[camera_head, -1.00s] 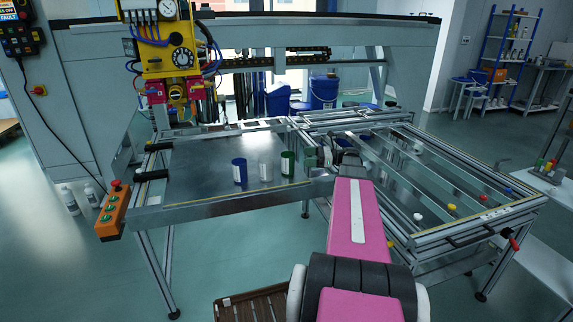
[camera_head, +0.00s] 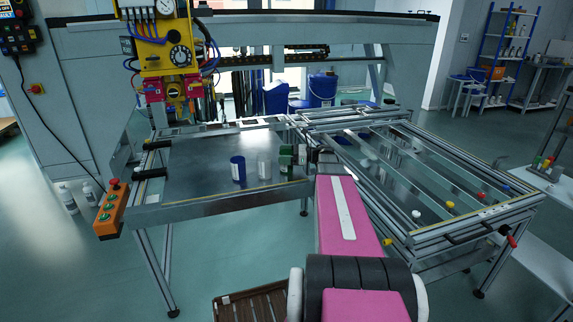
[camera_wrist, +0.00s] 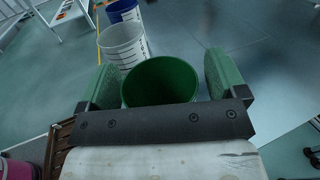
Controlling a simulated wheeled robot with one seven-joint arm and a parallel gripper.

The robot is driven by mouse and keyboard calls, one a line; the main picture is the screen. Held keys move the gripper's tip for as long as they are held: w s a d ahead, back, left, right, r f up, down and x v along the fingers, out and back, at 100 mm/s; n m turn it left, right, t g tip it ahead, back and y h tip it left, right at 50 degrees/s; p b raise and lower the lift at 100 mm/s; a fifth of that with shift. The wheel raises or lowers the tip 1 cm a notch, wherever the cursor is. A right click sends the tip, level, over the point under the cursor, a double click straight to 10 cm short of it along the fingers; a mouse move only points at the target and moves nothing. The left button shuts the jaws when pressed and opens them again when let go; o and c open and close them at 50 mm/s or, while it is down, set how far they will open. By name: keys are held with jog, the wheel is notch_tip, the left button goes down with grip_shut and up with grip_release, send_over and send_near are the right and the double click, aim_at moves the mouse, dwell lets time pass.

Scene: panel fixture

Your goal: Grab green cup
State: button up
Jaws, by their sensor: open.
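The green cup (camera_wrist: 160,82) is between the two green finger pads of my gripper (camera_wrist: 163,76) in the wrist view, seen from above into its open mouth. The fingers are open, one on each side of the cup, and I cannot tell whether either touches it. In the head view my gripper (camera_head: 293,156) is over the right end of a row of cups on the metal table, and the green cup is mostly hidden there.
A white cup (camera_head: 264,168) stands just left of the green one, with a blue cup (camera_head: 238,169) further left. The metal table (camera_head: 200,182) is clear on its left part. A frame with rails and colored knobs (camera_head: 420,185) lies to the right.

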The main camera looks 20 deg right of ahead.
jog(key=shift+c, duration=0.3)
jog(key=c, duration=0.9)
